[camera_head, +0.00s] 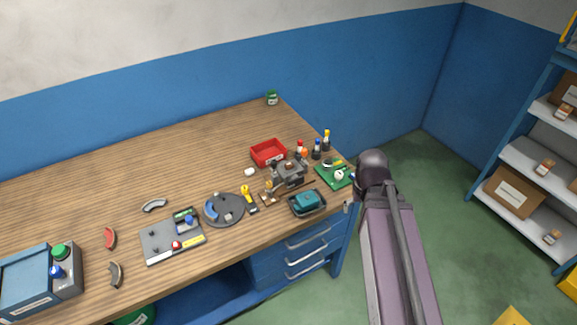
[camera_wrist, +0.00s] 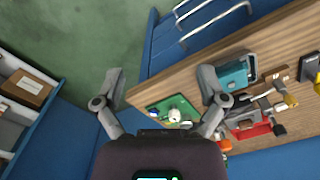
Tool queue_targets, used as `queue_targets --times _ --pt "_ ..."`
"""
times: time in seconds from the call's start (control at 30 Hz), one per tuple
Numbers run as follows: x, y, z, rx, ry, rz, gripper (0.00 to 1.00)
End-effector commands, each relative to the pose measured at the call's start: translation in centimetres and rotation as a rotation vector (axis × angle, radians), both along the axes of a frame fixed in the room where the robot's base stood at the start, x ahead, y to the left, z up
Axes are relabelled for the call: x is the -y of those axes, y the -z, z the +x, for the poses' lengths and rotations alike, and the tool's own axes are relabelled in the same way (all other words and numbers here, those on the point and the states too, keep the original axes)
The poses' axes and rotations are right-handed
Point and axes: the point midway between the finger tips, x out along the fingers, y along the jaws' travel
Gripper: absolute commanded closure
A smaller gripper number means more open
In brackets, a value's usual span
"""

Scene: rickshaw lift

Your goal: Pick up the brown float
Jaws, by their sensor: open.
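A small brown piece (camera_head: 267,198), which may be the brown float, lies on the wooden bench between the yellow-topped tool and the grey vice. A brown piece (camera_wrist: 273,76) also shows in the wrist view, right of the teal block; it is too small to identify surely. My gripper (camera_wrist: 162,76) is open and empty, its two fingers spread wide. It hangs above the bench's right end, near the green board (camera_wrist: 173,110), with the brown piece off to the right in the wrist view. In the head view my arm hides most of the gripper.
The teal block (camera_head: 306,200) sits in a dark tray at the bench's front edge. A grey vice (camera_head: 289,172), red bin (camera_head: 268,152) and several bottles stand close by. A round grey tray (camera_head: 224,209) lies left. Shelving (camera_head: 530,160) stands right, beyond open floor.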

Motion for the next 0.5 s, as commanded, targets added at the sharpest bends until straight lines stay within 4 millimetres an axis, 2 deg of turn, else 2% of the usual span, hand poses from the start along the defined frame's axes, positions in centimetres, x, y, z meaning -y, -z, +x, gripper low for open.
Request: queue_targets --times 0.17,0.27,0.37,0.5 --pt "-1.9 -1.1 3.9 0.0 -0.065 0.0 0.06" --pt "-3.3 -1.9 6.9 0.0 -0.122 0.0 0.06" --pt "-5.7 -2.9 10.4 0.0 -0.194 0.0 0.06" --pt "-10.0 -4.3 15.4 0.001 -0.305 0.001 0.06"
